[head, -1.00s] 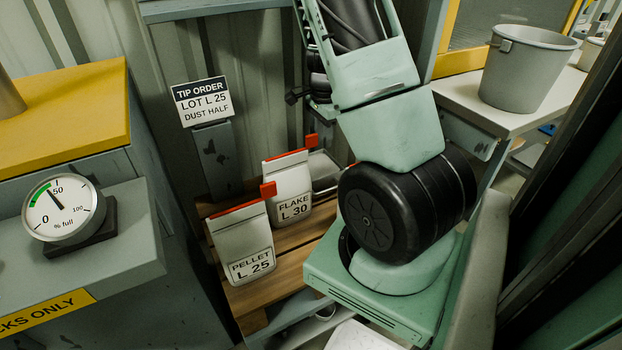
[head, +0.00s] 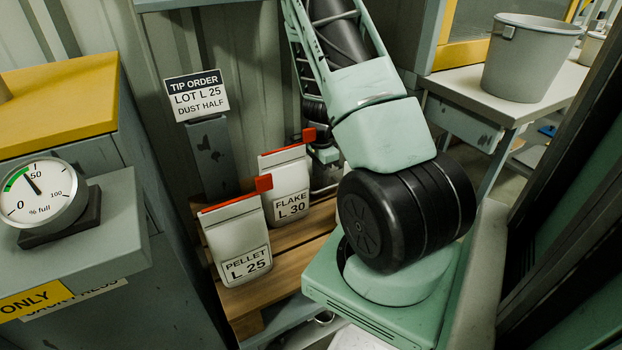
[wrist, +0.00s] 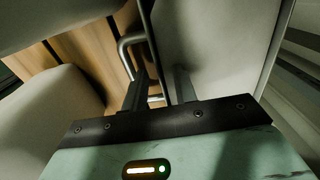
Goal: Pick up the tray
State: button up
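In the wrist view, the tray (wrist: 205,35) is a pale grey panel with a raised rim at upper right, and a bent metal handle (wrist: 126,58) stands out from its left side. My gripper (wrist: 161,74) is close over it, its two dark fingers apart, with part of the handle visible between them. I cannot tell whether either finger touches the handle. In the head view, the wrist end of my arm is down behind the white FLAKE L 30 bag (head: 288,178), and my arm and the bag hide most of the tray.
A white PELLET L 25 bag (head: 235,235) with a red clip stands on the wooden pallet (head: 262,290), in front of the FLAKE bag. A TIP ORDER sign (head: 197,95) stands behind. A grey bucket (head: 528,62) is on the bench at right; a dial gauge (head: 42,195) is at left.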

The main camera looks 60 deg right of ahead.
notch_tip(320, 180, down, 2)
jog(key=shift+f, duration=0.2)
grip_shut()
jog(key=shift+r, duration=0.1)
dwell(1.2)
